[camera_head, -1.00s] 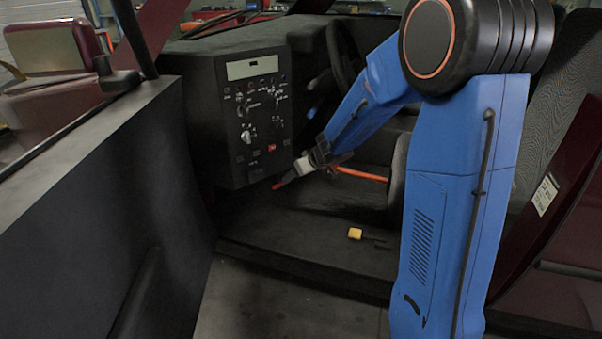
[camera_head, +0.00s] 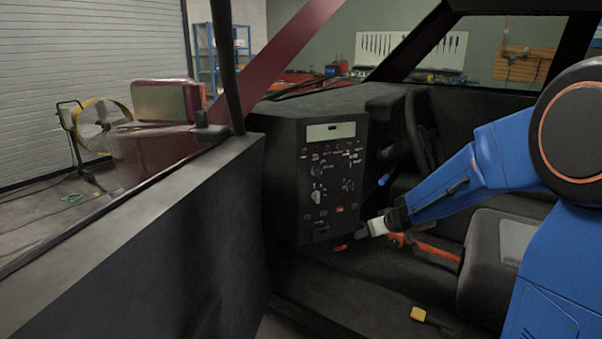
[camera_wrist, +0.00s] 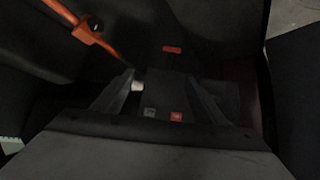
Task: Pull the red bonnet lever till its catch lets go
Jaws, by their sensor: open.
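The red bonnet lever (camera_head: 340,247) shows as a small red piece under the lower edge of the dark control panel, just left of my gripper's tips. It also shows in the wrist view (camera_wrist: 172,49) as a short red bar ahead of the fingertips. My gripper (camera_head: 356,237) reaches in from the right, below the panel. In the wrist view my gripper (camera_wrist: 160,76) has its two dark fingers spread, with the lever beyond them and not between them. Whether a fingertip touches the lever cannot be told. The catch is not visible.
The control panel (camera_head: 331,180) hangs close above my gripper. An orange bar (camera_head: 438,252) runs behind it towards the seat (camera_head: 497,250). The dark door (camera_head: 150,250) fills the left foreground. A yellow-ended object (camera_head: 418,314) lies low in front of the seat.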

